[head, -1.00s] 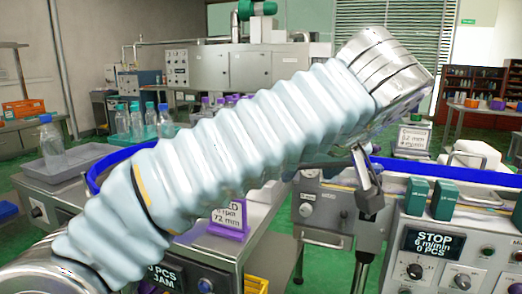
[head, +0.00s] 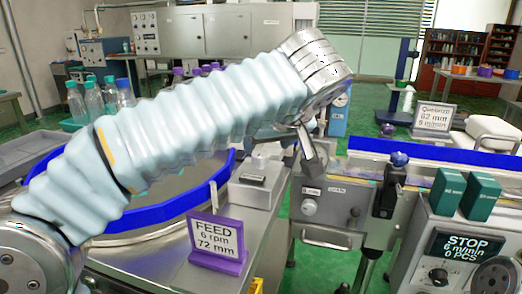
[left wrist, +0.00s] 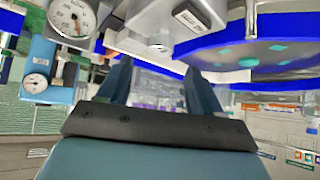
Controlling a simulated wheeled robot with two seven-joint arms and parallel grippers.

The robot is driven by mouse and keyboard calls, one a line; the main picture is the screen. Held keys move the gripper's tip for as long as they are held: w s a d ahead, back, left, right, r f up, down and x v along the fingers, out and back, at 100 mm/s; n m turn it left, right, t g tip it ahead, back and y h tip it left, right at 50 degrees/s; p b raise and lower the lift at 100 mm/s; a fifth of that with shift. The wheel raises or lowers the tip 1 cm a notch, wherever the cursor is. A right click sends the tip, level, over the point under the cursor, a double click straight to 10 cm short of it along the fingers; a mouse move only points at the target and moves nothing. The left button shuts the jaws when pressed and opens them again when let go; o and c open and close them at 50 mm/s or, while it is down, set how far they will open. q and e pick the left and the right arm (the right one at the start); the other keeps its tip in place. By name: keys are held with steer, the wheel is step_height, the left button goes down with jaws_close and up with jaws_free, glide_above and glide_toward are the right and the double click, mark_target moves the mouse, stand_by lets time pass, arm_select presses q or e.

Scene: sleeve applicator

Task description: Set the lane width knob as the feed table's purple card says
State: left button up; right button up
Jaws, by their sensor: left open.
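The purple card (head: 216,242) stands on the feed table (head: 160,268), left of centre in the head view, and reads FEED, 6 rpm, 72 mm. A round grey knob (head: 309,207) sits on the metal machine front right of the card. A dark blue knob (head: 399,158) tops a post farther right. I cannot tell which is the lane width knob, because the small labels are unreadable. My left gripper (head: 307,148) is above the machine, partly hidden behind its wrist. In the left wrist view its fingers (left wrist: 158,88) are apart, with nothing between them. My right gripper is not in view.
A blue-rimmed round table (head: 140,222) with bottles (head: 108,95) behind it stands at left. A control box (head: 460,245) with a STOP display and two green blocks is at right. A card (head: 434,116) reading 62 mm stands behind. A white dial (left wrist: 72,18) shows in the wrist view.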

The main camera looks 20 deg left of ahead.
mark_target(260, 153)
arm_select(q)
steer(key=x, duration=0.6)
steer(key=shift+d, duration=0.1)
steer(key=c, duration=1.1)
steer(key=shift+o, duration=0.2)
